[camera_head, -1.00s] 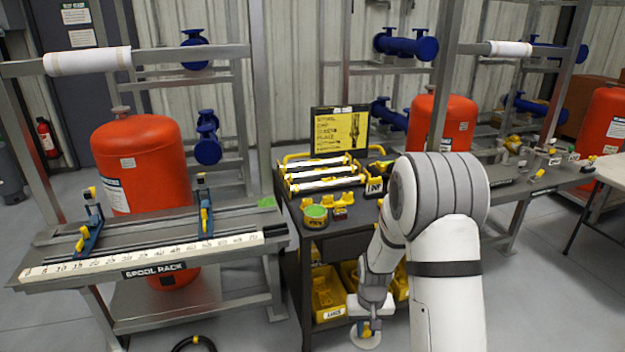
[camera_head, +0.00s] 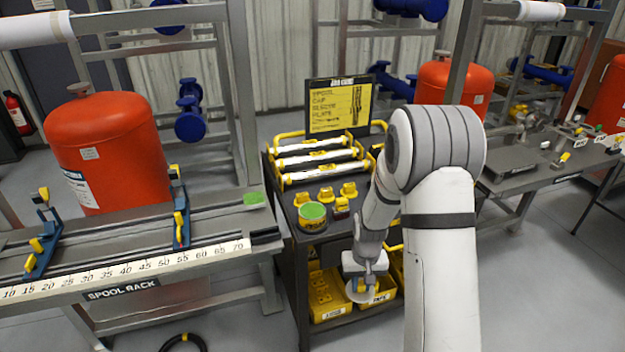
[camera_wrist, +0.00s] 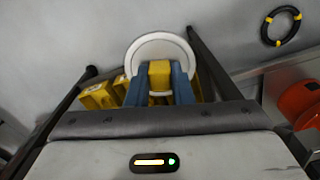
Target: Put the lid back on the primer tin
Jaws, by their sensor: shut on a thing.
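The primer tin (camera_head: 312,216) appears to be the round tin with a green top, standing on the near left part of the black cart's top. My gripper (camera_head: 365,284) is in front of the cart, below the level of its top and to the right of the tin. It is shut on the yellow knob of a pale round lid (camera_head: 357,294). In the wrist view the blue fingers of my gripper (camera_wrist: 160,84) clasp the yellow knob, and the lid (camera_wrist: 143,46) spreads out beyond them. The tin is not visible in the wrist view.
The black cart (camera_head: 292,262) carries a rack of white-and-yellow bars (camera_head: 318,160), small yellow parts (camera_head: 327,194) and a yellow sign (camera_head: 338,107). Yellow bins (camera_head: 325,295) sit on its lower shelf. The spool rack bench (camera_head: 150,235) adjoins at left. A black hose ring (camera_head: 183,342) lies on the floor.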

